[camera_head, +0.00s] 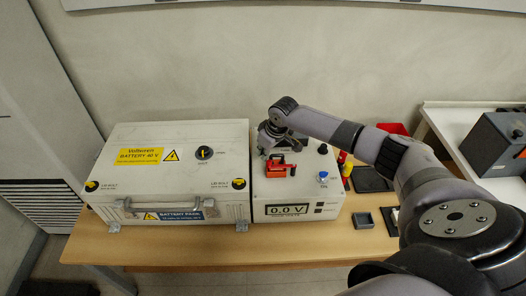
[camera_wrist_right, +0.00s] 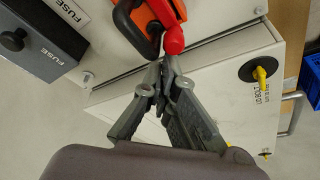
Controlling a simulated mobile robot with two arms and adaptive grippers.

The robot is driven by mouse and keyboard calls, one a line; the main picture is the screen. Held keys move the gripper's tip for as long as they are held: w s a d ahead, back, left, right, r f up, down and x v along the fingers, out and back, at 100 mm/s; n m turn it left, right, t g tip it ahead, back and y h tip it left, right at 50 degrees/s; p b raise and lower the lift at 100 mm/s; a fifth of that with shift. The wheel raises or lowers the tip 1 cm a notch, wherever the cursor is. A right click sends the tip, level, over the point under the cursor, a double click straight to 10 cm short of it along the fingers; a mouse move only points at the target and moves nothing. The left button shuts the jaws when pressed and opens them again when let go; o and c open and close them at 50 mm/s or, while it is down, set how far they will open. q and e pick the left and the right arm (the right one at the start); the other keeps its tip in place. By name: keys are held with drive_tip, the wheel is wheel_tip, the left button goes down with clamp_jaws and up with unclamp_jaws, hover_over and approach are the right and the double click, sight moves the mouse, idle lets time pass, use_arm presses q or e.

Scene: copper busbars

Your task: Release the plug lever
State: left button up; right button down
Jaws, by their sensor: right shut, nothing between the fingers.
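The orange-red plug (camera_head: 278,167) stands on the white box with the 0.0 V display in the head view. In the right wrist view the orange plug (camera_wrist_right: 152,18) is at the top edge, partly cut off. In the head view my right gripper (camera_head: 270,143) is at the plug's far side, partly hidden. My left gripper is not in view.
The white battery case (camera_head: 170,160) stands left of the display box (camera_head: 297,203). A blue knob (camera_head: 323,175) is on the display box. Small dark trays (camera_head: 363,220) lie to its right on the wooden table (camera_head: 250,255). A dark fuse box (camera_wrist_right: 45,42) shows in the wrist view.

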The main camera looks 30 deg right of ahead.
drive_tip(key=shift+s+a, duration=0.1)
drive_tip(key=shift+s, duration=0.05)
drive_tip(key=shift+s+a+n, duration=0.15)
drive_tip(key=shift+n, duration=0.15)
